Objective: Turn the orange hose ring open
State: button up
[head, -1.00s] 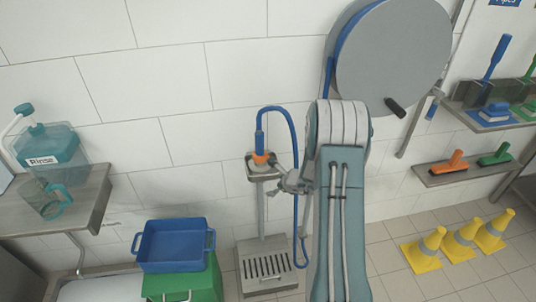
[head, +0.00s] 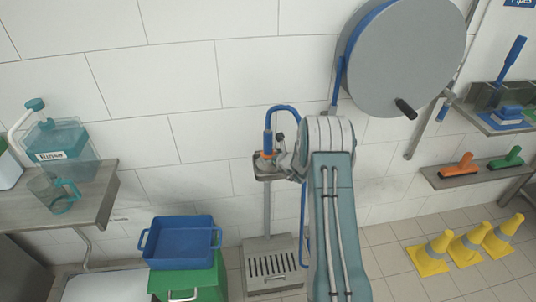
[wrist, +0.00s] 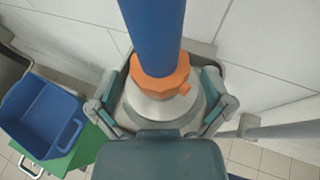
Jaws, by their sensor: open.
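The orange hose ring (head: 266,155) sits at the lower end of the blue hose (head: 268,142), on top of a small stand. In the wrist view the orange ring (wrist: 160,77) is near the middle, above a round pale metal base (wrist: 163,108). My gripper (wrist: 161,88) is open, with one finger on each side of the ring and base. Gaps show between the fingers and the orange ring; I cannot tell whether the fingers touch the base. In the head view my gripper (head: 279,157) is at the ring's right side and partly covers it.
The stand has a grated foot (head: 272,266). A blue tub (head: 180,244) on a green crate (head: 190,283) stands to its left. A large grey hose reel (head: 405,58) hangs above right. A shelf with a Rinse jug (head: 62,150) is at the left.

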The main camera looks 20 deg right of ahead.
jog(key=shift+x, duration=1.1)
jog(key=c, duration=1)
jog(key=shift+n+g+y, duration=0.7)
jog(key=shift+n+y, duration=1.4)
jog(key=shift+y, duration=0.2)
jog(key=shift+f, duration=0.1)
